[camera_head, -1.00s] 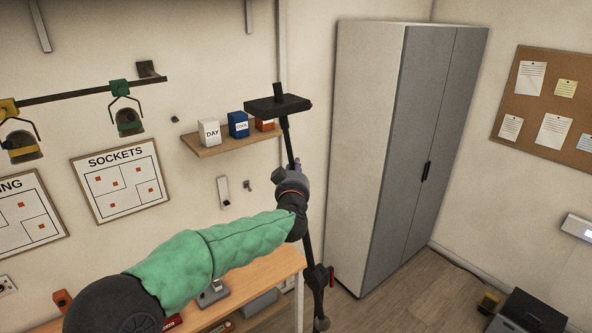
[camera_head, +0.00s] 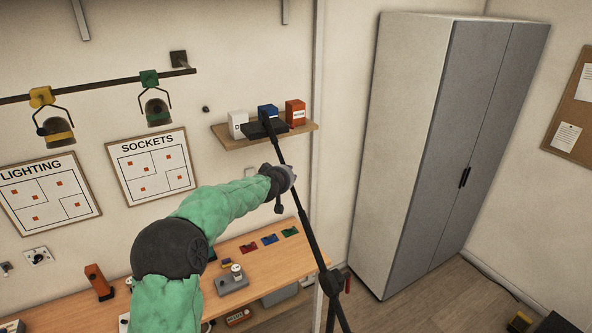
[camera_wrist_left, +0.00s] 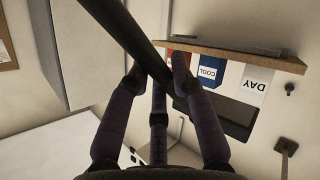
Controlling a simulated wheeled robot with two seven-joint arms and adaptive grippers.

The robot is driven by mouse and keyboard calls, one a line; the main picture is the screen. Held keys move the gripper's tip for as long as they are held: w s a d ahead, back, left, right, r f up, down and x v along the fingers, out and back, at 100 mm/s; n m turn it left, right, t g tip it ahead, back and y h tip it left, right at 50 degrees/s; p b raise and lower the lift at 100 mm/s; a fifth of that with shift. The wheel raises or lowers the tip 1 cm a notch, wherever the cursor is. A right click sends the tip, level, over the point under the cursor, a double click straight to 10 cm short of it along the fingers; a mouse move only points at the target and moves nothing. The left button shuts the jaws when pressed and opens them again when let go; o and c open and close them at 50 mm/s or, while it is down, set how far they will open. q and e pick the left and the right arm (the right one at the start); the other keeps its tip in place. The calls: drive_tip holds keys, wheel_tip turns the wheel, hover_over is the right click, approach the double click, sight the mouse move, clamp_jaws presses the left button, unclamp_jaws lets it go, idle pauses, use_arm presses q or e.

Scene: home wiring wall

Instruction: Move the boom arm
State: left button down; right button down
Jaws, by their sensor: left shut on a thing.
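The boom arm (camera_head: 308,225) is a long dark pole that leans with its top to the left. A flat black head (camera_head: 264,130) at its upper end overlaps the wall shelf in the picture. A joint with a knob (camera_head: 332,283) sits low on the pole. My left gripper (camera_head: 287,177) is shut on the pole below the head. In the left wrist view the fingers (camera_wrist_left: 158,75) close around the dark pole (camera_wrist_left: 130,37), and the flat head (camera_wrist_left: 232,114) shows beyond them. The pole's foot is cut off by the frame. My right gripper is not in view.
The wall shelf (camera_head: 228,143) carries white, blue and orange boxes. A tall grey cabinet (camera_head: 440,150) stands to the right of the pole. The wooden workbench (camera_head: 262,268) below holds small items. Lamps hang from a rail (camera_head: 100,85) at the left.

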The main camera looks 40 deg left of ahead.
use_arm(q)
drive_tip(key=shift+w+a+f+g, duration=0.1)
drive_tip(key=shift+a+f+g, duration=0.1)
drive_tip(key=shift+f, duration=0.4)
drive_tip(key=shift+a+f+g, duration=0.1)
drive_tip(key=shift+a+f, duration=0.05)
drive_tip(key=shift+f, duration=0.4)
drive_tip(key=c, duration=1.3)
unclamp_jaws()
drive_tip(key=shift+o, duration=1.2)
drive_tip(key=shift+d+r, duration=0.1)
drive_tip(key=shift+r, duration=0.2)
drive_tip(key=shift+r, duration=0.1)
drive_tip(key=shift+s+r, duration=0.1)
drive_tip(key=shift+s, duration=0.1)
drive_tip(key=v, duration=1.1)
drive_tip(key=shift+s, duration=0.3)
